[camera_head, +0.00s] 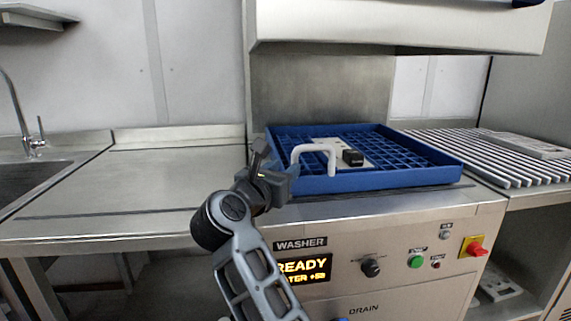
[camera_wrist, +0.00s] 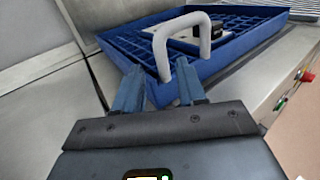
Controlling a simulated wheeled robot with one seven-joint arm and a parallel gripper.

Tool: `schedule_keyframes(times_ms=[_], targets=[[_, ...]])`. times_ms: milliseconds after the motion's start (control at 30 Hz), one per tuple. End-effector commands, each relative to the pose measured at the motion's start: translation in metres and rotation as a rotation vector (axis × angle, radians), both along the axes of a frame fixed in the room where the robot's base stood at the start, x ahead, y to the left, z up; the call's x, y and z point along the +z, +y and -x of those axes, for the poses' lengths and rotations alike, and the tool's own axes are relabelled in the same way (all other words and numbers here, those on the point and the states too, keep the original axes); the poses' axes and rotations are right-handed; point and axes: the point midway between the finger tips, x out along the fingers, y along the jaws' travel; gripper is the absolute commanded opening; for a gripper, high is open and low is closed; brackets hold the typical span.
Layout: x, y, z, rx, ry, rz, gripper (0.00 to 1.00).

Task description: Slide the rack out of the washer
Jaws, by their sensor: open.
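The blue rack (camera_head: 400,180) sits on the washer bed under the raised hood, its front edge near the front of the machine. It has a grid floor and a light plate with a small black block on it. A white arched handle (camera_head: 331,152) stands at the rack's left front; it also shows in the wrist view (camera_wrist: 206,42). My gripper (camera_head: 268,160) is left of the handle. In the wrist view my gripper (camera_wrist: 158,85) has its fingers apart, pointing at the near leg of the handle. Whether a finger touches the handle or rack cannot be told.
The washer (camera_head: 400,235) has a lit READY display, knobs and a red switch on its front. A bare steel counter (camera_head: 150,175) lies to the left, with a sink (camera_head: 35,180) beyond it. A slatted rack surface (camera_head: 490,155) is on the right. The hood (camera_head: 400,28) hangs above.

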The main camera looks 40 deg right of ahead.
Motion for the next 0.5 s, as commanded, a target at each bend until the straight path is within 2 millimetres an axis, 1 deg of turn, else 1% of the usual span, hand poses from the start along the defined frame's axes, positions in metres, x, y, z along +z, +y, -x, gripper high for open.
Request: schedule_keyframes(times_ms=[100, 300, 500], targets=[[0.001, -0.019, -0.006, -0.004, 0.0, 0.002, 0.4], [0.0, -0.046, -0.017, -0.004, 0.002, 0.003, 0.4], [0.0, -0.059, -0.023, -0.001, 0.001, 0.003, 0.4]])
